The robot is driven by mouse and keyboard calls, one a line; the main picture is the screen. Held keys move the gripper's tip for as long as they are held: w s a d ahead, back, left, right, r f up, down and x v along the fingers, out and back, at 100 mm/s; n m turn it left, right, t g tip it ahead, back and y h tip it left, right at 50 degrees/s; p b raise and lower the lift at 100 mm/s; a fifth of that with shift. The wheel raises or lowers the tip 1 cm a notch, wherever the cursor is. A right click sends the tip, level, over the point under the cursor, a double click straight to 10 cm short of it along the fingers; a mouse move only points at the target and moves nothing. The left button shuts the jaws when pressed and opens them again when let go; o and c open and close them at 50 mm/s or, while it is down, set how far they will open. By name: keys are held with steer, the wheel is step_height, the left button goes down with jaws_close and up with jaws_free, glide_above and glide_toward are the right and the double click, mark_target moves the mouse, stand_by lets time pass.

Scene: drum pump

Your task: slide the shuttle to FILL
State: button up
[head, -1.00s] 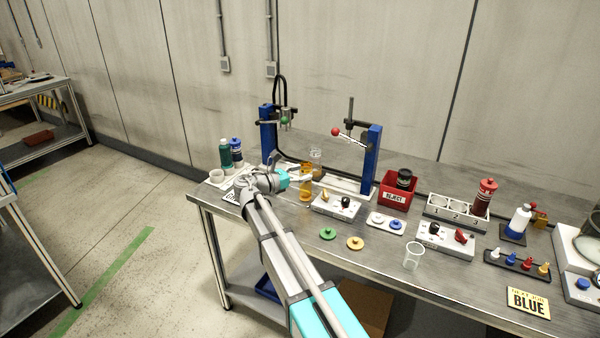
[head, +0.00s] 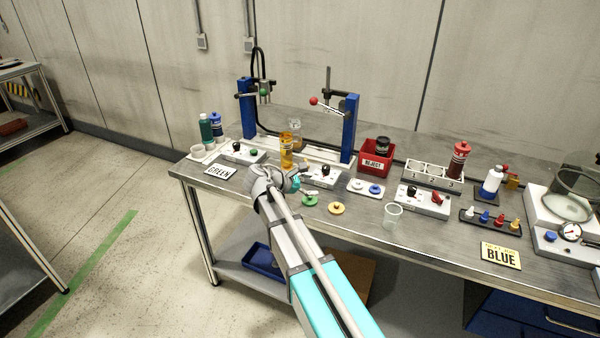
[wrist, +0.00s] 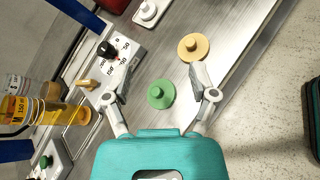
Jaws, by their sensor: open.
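My gripper (head: 300,187) is open and empty above the front part of the bench; it also shows in the wrist view (wrist: 157,82). A green knobbed disc (wrist: 161,94) lies below and between its fingers. The shuttle is not clearly identifiable; a pale track (head: 322,158) runs between two blue posts and carries an amber cylinder (head: 286,152) and a clear one (head: 296,130) behind it. A small tan peg (wrist: 87,84) sticks out beside the amber cylinder, left of my gripper in the wrist view. I cannot read a FILL mark.
A control box with a black knob (wrist: 107,49) sits near my left finger in the wrist view. A yellow disc (head: 336,208) lies right of the green one.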

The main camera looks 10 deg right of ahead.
steer(key=s+f+m+g+y+b, duration=0.2)
steer(key=s+f+m+y, duration=0.4)
steer(key=s, duration=0.5)
steer(key=s+d+f+m+g+y+b, duration=0.1)
steer(key=s+f+m+y+b, duration=0.4)
steer(key=s+f+m, duration=0.5)
step_height(320, 180, down, 2)
steer(key=shift+s+d+m+g+y, duration=0.3)
steer(key=shift+s+g+y, duration=0.3)
